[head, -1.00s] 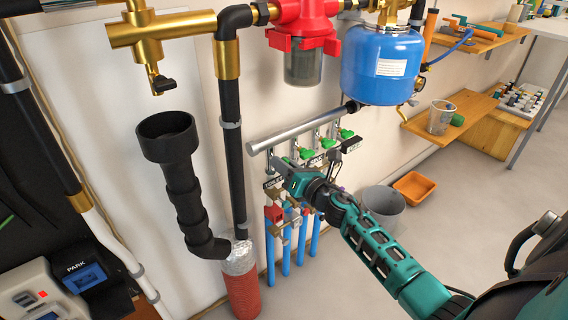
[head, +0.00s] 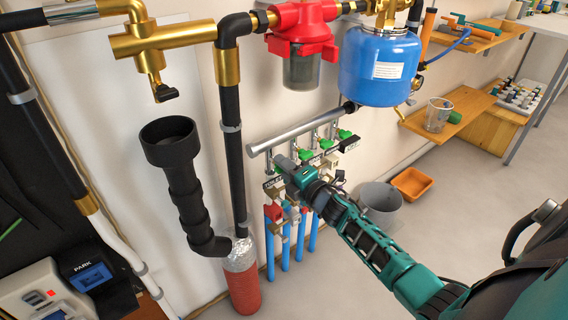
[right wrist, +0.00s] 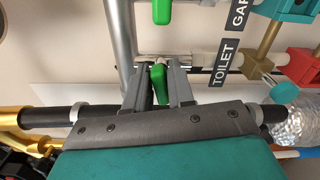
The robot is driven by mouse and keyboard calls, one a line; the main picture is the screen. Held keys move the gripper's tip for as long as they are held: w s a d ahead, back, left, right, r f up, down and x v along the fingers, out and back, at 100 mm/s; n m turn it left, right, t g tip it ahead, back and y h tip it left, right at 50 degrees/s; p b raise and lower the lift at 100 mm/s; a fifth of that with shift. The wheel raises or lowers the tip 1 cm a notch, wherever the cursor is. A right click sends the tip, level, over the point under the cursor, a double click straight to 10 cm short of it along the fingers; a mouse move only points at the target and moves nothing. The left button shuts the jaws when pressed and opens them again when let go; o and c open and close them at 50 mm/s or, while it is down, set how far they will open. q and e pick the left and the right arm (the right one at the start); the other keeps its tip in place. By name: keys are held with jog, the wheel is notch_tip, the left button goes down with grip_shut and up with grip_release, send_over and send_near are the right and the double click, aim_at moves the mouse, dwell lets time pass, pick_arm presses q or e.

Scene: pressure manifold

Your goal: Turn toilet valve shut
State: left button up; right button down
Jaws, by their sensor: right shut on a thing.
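The manifold bar (head: 292,136) is a silver tube with several green-handled valves below it on the wall. In the right wrist view the toilet valve's green handle (right wrist: 158,80) sits between the fingers of my right gripper (right wrist: 159,92), level with the TOILET label (right wrist: 224,63). The fingers are shut on this handle, which lies lengthwise between them. In the head view my right gripper (head: 283,167) is at the left end of the valve row and hides most of that valve. My left gripper is out of view.
A neighbouring green handle (right wrist: 161,11) is close by in the wrist view. Blue pipes (head: 285,250) run down below the valves. A black drain pipe (head: 182,195) stands to the left. A grey bucket (head: 380,200) and orange tray (head: 411,184) are on the floor.

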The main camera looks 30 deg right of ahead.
jog(key=shift+m+p, duration=0.35)
jog(key=shift+m, duration=0.75)
jog(key=shift+f, duration=0.1)
jog(key=c, duration=1.1)
grip_release()
jog(key=shift+c, duration=0.2)
jog(key=shift+s, duration=0.1)
jog(key=s+d+p, duration=0.1)
jog(key=s+p, duration=0.1)
jog(key=s, duration=1)
jog(key=shift+s, duration=0.35)
